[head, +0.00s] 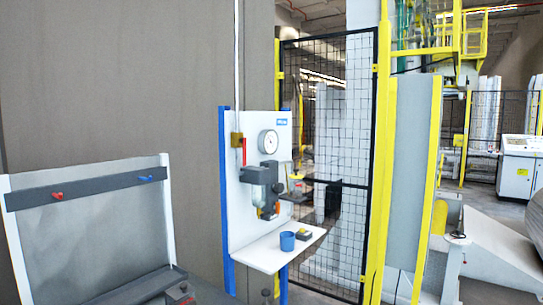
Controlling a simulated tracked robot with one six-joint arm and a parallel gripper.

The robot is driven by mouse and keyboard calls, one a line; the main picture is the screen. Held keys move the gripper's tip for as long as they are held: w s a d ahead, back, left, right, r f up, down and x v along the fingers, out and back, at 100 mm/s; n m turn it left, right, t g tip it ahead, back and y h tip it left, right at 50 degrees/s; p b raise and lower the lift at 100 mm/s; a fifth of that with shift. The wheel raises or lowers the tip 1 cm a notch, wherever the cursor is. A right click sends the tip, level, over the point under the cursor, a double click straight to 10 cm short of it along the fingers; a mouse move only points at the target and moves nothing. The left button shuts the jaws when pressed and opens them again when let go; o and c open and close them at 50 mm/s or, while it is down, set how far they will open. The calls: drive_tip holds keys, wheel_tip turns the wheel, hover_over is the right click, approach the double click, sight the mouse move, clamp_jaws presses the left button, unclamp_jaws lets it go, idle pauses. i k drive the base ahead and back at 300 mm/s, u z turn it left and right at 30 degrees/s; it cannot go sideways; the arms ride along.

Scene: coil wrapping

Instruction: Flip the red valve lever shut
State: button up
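The red valve lever (243,152) is on the white panel in the head view. It is small and points roughly straight up and down, in line with the thin vertical pipe (237,60). It sits beside a brass-coloured valve body (236,139), left of the round gauge (268,142). Below it is a grey filter unit with a clear bowl (257,194). I cannot make out my gripper in this view, so its distance from the lever does not show.
A white shelf (262,262) juts out below the panel. It carries a blue cup (287,241) and a small dark and yellow block (304,234). A grey board (90,225) with red and blue pegs stands at left. A black mesh fence (345,110) is behind.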

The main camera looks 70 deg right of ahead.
sight(243, 140)
drive_tip(key=z, duration=2.1)
drive_tip(key=k, duration=1.35)
drive_tip(key=z, duration=0.5)
drive_tip(key=i, duration=1.1)
drive_tip(key=z, duration=0.3)
